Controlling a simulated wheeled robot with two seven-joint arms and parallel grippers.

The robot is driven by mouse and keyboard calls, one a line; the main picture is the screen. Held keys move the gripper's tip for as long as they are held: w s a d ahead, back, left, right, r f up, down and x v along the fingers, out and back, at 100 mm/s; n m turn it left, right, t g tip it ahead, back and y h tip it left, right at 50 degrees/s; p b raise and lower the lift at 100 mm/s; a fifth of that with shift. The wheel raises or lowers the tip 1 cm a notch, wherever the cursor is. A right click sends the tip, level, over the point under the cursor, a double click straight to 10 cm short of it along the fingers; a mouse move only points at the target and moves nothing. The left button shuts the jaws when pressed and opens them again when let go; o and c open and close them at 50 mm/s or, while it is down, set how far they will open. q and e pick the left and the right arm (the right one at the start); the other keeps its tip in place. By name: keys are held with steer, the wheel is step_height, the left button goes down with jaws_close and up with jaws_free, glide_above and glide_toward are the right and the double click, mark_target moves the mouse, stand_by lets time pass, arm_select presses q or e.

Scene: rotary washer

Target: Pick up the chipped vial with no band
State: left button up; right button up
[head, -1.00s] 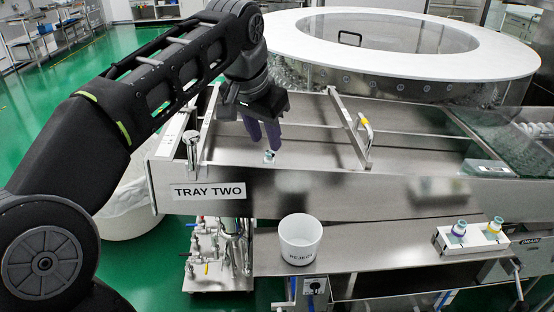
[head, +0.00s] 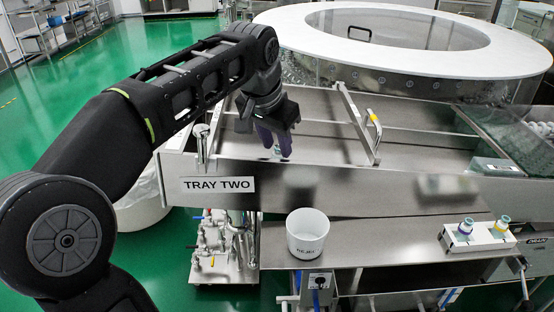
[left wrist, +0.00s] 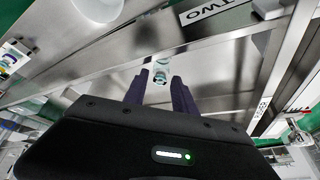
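A small clear vial (left wrist: 161,74) stands on the metal tray floor between my left gripper's fingertips in the left wrist view. In the head view the vial (head: 277,151) shows as a small pale spot at the fingers. No coloured band stands out on it; a chip is too small to tell. My left gripper (head: 275,150) points down into the tray, its purple fingers on either side of the vial. In the left wrist view the fingers (left wrist: 160,85) are apart, with gaps beside the vial. My right gripper is in neither view.
The tray (head: 325,150) labelled TRAY TWO has a raised front wall and a sloping cross bar (head: 360,125) right of the gripper. A white reject cup (head: 307,235) stands on the lower shelf. A white rack (head: 480,236) holds two vials at right. The rotary washer (head: 400,75) stands behind.

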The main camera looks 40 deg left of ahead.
mark_target(278, 148)
arm_select(q)
steer(key=x, duration=0.3)
steer(key=shift+w+f, duration=0.1)
steer(key=shift+c, duration=0.5)
jaws_close()
